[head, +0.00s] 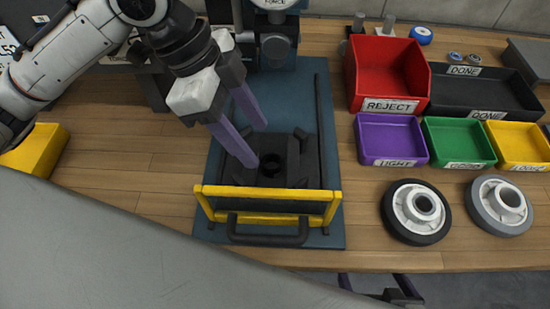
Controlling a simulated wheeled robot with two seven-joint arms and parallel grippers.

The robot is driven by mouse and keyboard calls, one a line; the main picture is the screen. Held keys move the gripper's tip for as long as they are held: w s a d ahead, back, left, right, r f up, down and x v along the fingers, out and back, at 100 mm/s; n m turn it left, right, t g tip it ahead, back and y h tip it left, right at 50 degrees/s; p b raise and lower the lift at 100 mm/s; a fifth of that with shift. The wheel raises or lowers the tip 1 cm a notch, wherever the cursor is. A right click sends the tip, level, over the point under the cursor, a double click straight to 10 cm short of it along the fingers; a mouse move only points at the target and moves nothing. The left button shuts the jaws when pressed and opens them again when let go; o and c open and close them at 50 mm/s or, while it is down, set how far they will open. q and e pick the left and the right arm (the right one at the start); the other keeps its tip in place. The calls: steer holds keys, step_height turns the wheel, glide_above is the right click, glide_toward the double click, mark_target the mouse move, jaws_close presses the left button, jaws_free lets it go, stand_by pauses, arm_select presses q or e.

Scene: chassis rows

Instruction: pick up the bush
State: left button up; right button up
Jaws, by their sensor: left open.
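A dark ring-shaped part (272,165), which looks like the bush, sits in the black fixture (312,170) on the blue base plate. Its dark colour blends with the fixture, so its exact outline is hard to tell. My left gripper (256,146) is open, with two purple fingers pointing down toward the ring. One fingertip is close to the ring's left side, and the other is farther back. I cannot tell whether either touches it. Nothing shows between the fingers. My right gripper cannot be made out.
A yellow guard frame (268,192) with a black handle stands before the fixture; a press column (276,45) rises behind. Right are a red REJECT bin (388,105), black DONE tray (488,112), purple tray (392,163), green tray (460,166) and two wheels (398,215) (478,208).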

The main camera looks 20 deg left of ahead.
mark_target(267, 157)
arm_select(q)
steer(key=b+x, duration=0.1)
steer(key=x, duration=0.5)
steer(key=shift+d+f, duration=0.25)
steer(key=shift+d, duration=0.05)
steer(key=shift+c, duration=0.3)
steer(key=c, duration=1.2)
steer(key=shift+o, duration=0.2)
steer(key=shift+r, duration=0.1)
